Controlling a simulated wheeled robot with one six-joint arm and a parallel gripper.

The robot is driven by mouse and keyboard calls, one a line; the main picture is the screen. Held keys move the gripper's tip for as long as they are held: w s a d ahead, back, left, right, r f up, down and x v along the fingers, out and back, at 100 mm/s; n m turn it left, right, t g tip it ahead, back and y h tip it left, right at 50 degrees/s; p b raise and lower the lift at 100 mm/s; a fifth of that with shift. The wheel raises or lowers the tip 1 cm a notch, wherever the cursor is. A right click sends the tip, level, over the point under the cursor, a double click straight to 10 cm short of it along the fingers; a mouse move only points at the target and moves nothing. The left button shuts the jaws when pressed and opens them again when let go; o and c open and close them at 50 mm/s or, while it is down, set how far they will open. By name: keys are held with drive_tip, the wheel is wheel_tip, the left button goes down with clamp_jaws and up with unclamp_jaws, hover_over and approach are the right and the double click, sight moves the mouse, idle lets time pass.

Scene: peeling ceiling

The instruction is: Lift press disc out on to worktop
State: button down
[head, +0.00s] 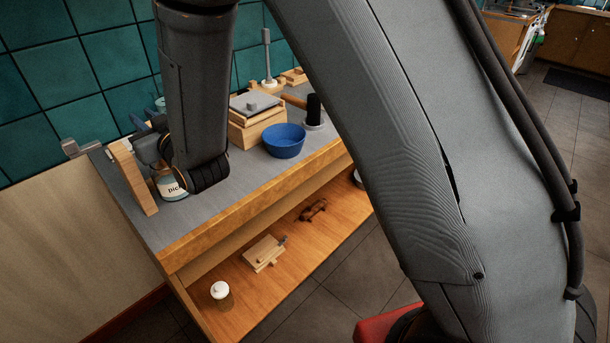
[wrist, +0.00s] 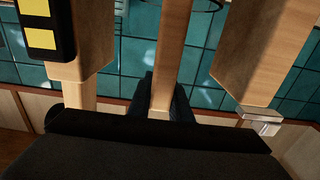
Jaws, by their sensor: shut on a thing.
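My arm covers part of the jar and gripper. In the wrist view a narrow wooden bar (wrist: 172,50) stands upright in the middle, in front of dark parts. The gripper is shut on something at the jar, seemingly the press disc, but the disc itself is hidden. I cannot tell whether the bar belongs to it.
A wooden post (head: 133,178) stands close left of the jar. Worktop front of the jar is clear. A lower shelf (head: 245,290) holds small items.

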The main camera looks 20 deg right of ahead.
drive_tip(key=shift+r+p, duration=1.2)
drive_tip(key=shift+r, duration=1.3)
